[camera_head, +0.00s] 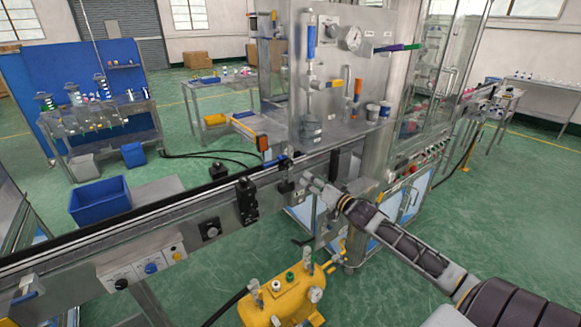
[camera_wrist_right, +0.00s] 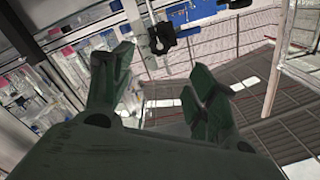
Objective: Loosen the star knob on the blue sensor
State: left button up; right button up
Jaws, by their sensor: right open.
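The blue sensor (camera_head: 279,161) is a small blue part mounted at the conveyor's edge, left of my right gripper (camera_head: 309,182). In the right wrist view a blue part (camera_wrist_right: 192,13) shows at the top, with a black lobed knob (camera_wrist_right: 160,38) just left of and below it. My right gripper also shows in the wrist view (camera_wrist_right: 166,72), its two dark fingers spread apart with nothing between them. The knob appears beyond the gap between the fingertips; no contact is visible. In the head view I cannot make out the knob clearly. My left gripper is out of view.
The conveyor (camera_head: 150,218) runs diagonally past the gripper. An orange sensor (camera_head: 262,143) and a black bracket (camera_head: 246,200) stand along it. The steel crimping machine (camera_head: 340,90) rises behind. A yellow tank (camera_head: 283,302) sits below; a blue bin (camera_head: 100,200) is at left.

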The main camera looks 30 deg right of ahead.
jog(key=shift+w, duration=0.15)
send_near(290, 165)
jog(key=shift+w+a+r+p, duration=0.1)
jog(key=shift+w+a+p, duration=0.05)
jog(key=shift+w, duration=1.4)
jog(key=shift+w+a+p, duration=0.2)
jog(key=shift+w, duration=1.35)
jog(key=shift+w+a+r+p, duration=0.1)
jog(key=shift+w+a+p, duration=0.05)
jog(key=shift+w, duration=1.4)
jog(key=c, duration=1)
